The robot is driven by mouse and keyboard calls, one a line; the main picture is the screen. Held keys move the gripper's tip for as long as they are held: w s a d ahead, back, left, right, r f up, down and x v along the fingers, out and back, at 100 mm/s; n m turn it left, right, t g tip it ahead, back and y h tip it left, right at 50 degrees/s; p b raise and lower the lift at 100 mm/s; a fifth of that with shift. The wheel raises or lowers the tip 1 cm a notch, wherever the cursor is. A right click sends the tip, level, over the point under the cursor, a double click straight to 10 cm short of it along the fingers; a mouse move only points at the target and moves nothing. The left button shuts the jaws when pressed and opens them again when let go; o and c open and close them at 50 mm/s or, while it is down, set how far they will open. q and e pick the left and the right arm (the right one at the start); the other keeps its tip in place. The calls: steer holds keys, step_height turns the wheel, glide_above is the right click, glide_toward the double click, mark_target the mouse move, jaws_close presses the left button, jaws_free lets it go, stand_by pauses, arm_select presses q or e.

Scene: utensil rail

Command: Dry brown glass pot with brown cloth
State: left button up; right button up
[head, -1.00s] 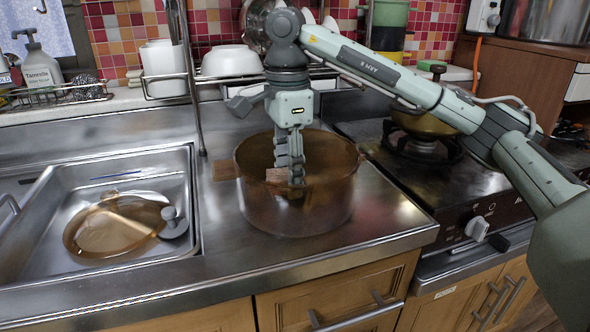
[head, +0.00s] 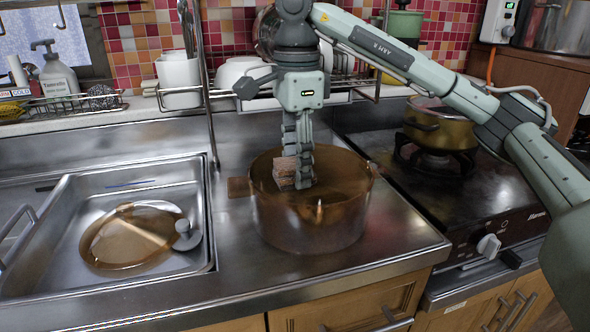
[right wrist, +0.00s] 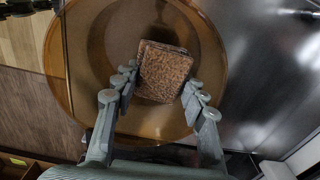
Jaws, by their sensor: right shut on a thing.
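The brown glass pot (head: 310,225) stands upright on the steel counter, see-through, with a wooden handle (head: 239,187) to the left. It also shows in the right wrist view (right wrist: 75,60). My right gripper (head: 298,182) reaches down inside the pot, left of its middle. It is shut on the brown cloth (head: 285,172), a folded block. In the right wrist view the cloth (right wrist: 165,70) sits between the fingers (right wrist: 160,85), over the pot's inside. Whether the cloth touches the glass is unclear. My left gripper is not in view.
A brown glass lid (head: 125,240) lies in the sink (head: 205,230) at left. A metal rail post (head: 207,100) rises behind the counter. A gold-coloured pot (head: 440,125) stands on the stove at right. White dishes (head: 240,73) sit on the back rack.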

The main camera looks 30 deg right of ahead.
steer(key=shift+r, duration=1.4)
